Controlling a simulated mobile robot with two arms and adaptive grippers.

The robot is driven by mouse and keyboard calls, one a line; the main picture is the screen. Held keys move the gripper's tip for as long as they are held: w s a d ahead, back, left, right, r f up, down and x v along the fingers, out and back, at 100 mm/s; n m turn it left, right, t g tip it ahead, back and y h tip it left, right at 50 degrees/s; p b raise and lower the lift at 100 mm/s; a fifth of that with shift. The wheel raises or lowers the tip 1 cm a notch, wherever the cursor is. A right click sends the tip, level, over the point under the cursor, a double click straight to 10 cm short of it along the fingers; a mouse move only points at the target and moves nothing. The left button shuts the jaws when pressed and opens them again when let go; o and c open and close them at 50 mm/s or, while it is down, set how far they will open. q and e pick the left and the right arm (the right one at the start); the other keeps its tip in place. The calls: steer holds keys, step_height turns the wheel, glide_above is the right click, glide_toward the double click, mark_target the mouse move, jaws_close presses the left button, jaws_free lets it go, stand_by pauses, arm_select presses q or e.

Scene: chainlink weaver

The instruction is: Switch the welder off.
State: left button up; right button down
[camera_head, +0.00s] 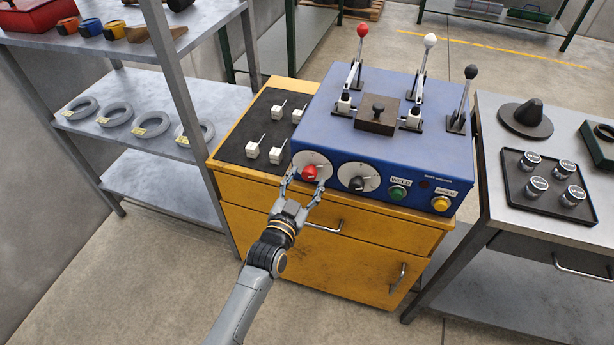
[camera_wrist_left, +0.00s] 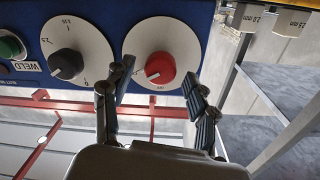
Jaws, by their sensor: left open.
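The welder (camera_head: 400,110) is a blue box on a yellow cabinet. Its front has a red knob (camera_head: 310,173) on a white dial, a black knob (camera_head: 356,184) on a second dial, a green WELD button (camera_head: 397,192) and a yellow button (camera_head: 441,203). My left gripper (camera_head: 302,186) is open in front of the red knob, fingers spread to either side. In the left wrist view the red knob (camera_wrist_left: 160,67) lies just beyond and between the fingertips (camera_wrist_left: 158,82); I cannot tell whether they touch it. Its pointer aims left there. My right gripper is not in view.
Three levers with red (camera_head: 362,30), white (camera_head: 430,40) and black (camera_head: 471,72) balls stand on the welder. The yellow cabinet (camera_head: 330,216) has handles below the panel. A grey shelf (camera_head: 95,150) with rings stands left; a metal table (camera_head: 510,212) with a black tray stands right.

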arm_select(q)
steer(key=shift+w+d, duration=0.2)
steer(key=shift+w, duration=0.4)
steer(key=c, duration=1.2)
steer(key=shift+o, duration=0.2)
steer(key=shift+n, duration=0.3)
steer(key=n, duration=0.5)
steer(key=n+b, duration=0.1)
steer(key=n, duration=0.5)
steer(key=shift+a+f, duration=0.1)
steer(key=shift+n, duration=0.4)
